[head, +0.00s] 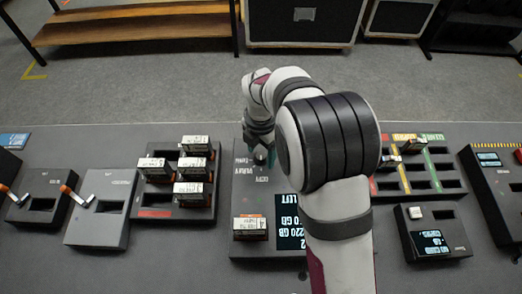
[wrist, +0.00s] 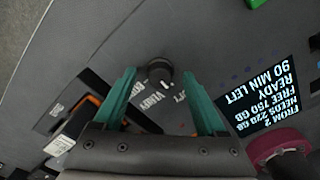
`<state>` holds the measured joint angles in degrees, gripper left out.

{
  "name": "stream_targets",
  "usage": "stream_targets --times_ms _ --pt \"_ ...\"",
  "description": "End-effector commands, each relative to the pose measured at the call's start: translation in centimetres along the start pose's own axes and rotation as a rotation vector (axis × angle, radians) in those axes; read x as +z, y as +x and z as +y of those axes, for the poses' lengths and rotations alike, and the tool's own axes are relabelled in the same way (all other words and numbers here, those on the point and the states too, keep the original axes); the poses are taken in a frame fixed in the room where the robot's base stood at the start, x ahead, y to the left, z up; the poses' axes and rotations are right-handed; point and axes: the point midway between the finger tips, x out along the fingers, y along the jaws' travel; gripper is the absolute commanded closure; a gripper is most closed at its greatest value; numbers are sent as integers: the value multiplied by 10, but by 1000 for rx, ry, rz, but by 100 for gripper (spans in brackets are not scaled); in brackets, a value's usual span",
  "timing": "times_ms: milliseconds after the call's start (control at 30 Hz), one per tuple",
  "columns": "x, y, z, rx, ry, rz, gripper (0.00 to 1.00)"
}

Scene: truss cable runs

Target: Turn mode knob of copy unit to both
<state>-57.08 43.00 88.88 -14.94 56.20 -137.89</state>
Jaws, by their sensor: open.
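The copy unit (head: 245,195) is a dark grey panel in the middle of the bench, partly hidden behind my arm in the head view. Its mode knob (wrist: 159,74) is round and black, with a white mark toward the lower side in the wrist view. Printed labels sit around it; one reads VERIFY, and the others are hard to read. My gripper (wrist: 159,77) is open, its two green fingers on either side of the knob with gaps visible. I cannot tell how far down they reach. In the head view my gripper (head: 261,143) is over the panel's upper part.
The copy unit's lit display (wrist: 268,112) shows white text. A cartridge (head: 250,228) sits in the unit's slot. A rack with several cartridges (head: 178,180) is to the left, a slotted panel (head: 418,165) and a small display box (head: 433,238) to the right.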

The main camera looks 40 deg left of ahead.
Motion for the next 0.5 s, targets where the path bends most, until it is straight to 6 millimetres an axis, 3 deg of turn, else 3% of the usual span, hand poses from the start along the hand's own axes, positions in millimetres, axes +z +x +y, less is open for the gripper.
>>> stream_targets --times_ms 267,500 --pt "0 3 0 0 0 -1 26" --pt "0 2 0 0 0 0 66"
